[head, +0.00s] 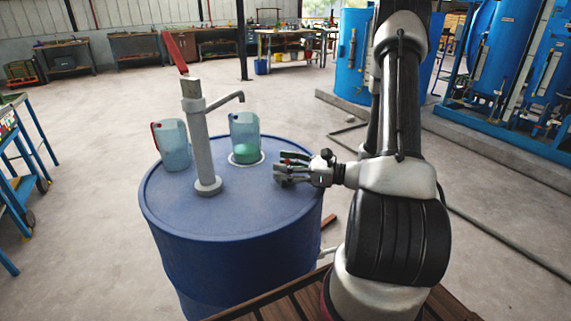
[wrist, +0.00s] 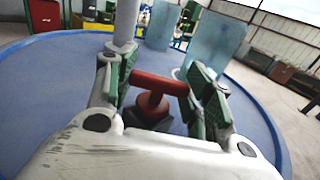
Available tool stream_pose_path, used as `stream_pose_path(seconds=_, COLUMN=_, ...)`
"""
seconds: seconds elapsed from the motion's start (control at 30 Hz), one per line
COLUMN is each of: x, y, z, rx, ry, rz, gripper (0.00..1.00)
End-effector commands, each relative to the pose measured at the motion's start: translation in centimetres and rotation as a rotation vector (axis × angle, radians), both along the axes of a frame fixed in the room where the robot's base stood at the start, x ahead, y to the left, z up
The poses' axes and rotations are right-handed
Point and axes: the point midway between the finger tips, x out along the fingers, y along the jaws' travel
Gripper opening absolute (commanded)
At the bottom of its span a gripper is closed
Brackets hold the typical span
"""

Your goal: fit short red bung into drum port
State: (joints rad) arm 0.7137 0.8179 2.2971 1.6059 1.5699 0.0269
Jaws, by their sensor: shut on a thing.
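The red bung (wrist: 157,84) shows in the wrist view as a T shape with a crossbar on a short stem. My gripper (wrist: 160,92) is shut on it, with green-padded fingers at both sides. In the head view my gripper (head: 284,172) is low over the right part of the blue drum (head: 222,220), and only a speck of the red bung (head: 287,161) shows. The bung's lower end is hidden, so I cannot tell whether it touches the drum top. I cannot make out an open port; the gripper covers part of the lid.
A grey hand pump (head: 198,140) with a spout and red handle stands on the drum. A clear blue jug (head: 172,146) is left of it. The drum's front top is clear.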

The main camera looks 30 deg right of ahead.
Motion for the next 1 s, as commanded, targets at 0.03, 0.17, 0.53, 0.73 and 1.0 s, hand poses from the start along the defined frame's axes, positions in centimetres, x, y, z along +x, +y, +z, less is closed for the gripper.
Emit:
stream_pose_path(seconds=0.03, x=0.0, y=0.0, z=-0.1, rx=0.0, ry=0.0, rz=0.0, gripper=0.29)
stream_pose_path(seconds=0.17, x=0.0, y=0.0, z=-0.4, rx=0.0, ry=0.0, rz=0.0, gripper=0.29)
stream_pose_path(seconds=0.53, x=0.0, y=0.0, z=-0.8, rx=0.0, ry=0.0, rz=0.0, gripper=0.77)
stream_pose_path(seconds=0.73, x=0.0, y=0.0, z=-0.8, rx=0.0, ry=0.0, rz=0.0, gripper=0.77)
stream_pose_path(seconds=1.0, x=-1.5, y=-1.9, z=-0.8, rx=0.0, ry=0.0, rz=-0.006, gripper=0.77)
